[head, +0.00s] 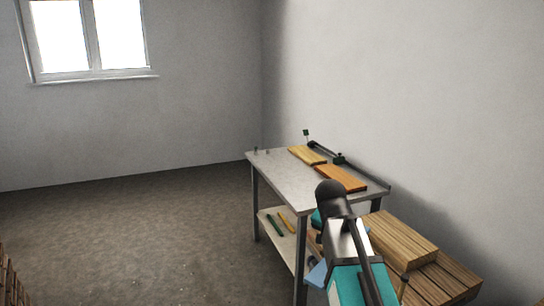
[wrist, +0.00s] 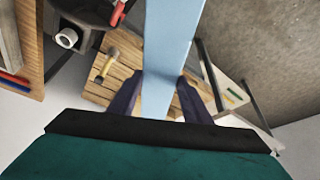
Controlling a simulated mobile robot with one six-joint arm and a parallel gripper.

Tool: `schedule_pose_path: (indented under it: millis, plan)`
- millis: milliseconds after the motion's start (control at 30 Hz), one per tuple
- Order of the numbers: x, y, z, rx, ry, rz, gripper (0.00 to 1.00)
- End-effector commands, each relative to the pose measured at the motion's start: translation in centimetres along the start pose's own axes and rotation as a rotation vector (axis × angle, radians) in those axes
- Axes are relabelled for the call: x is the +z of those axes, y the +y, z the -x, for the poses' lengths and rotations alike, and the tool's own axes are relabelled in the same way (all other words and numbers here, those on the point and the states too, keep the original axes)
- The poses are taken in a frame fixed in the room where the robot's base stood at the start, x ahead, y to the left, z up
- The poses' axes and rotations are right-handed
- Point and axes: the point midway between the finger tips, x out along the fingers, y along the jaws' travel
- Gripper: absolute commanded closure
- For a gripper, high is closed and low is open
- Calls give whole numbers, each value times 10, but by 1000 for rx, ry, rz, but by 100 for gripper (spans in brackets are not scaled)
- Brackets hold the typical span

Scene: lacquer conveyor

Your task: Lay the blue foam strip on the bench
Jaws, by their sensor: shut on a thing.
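The blue foam strip (wrist: 168,45) is long, flat and light blue. In the wrist view it runs from the top edge down between the two dark fingers of my gripper (wrist: 160,92), which are shut on it. In the head view a small piece of the strip (head: 317,273) shows beside my arm, low and in front of the bench. My arm hides most of the gripper there. The bench (head: 283,171) has a pale grey top and dark legs, and stands beyond my arm. Its lower shelf also shows in the wrist view (wrist: 236,96).
A yellowish board (head: 307,155), an orange-brown board (head: 341,178) and a dark clamp bar (head: 325,150) lie on the bench top. The top's left part is mostly clear. Stacked timber (head: 405,237) stands right of my arm. Green and yellow sticks lie on the lower shelf (head: 270,238).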

Motion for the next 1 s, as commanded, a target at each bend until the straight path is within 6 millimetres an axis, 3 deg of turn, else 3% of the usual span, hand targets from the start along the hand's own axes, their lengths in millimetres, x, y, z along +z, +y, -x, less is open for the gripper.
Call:
schedule_pose_path:
  millis: [600,1000]
  plan:
    - [3,-30,11,-221,-1,533,80]
    - [2,-32,11,-267,-1,647,80]
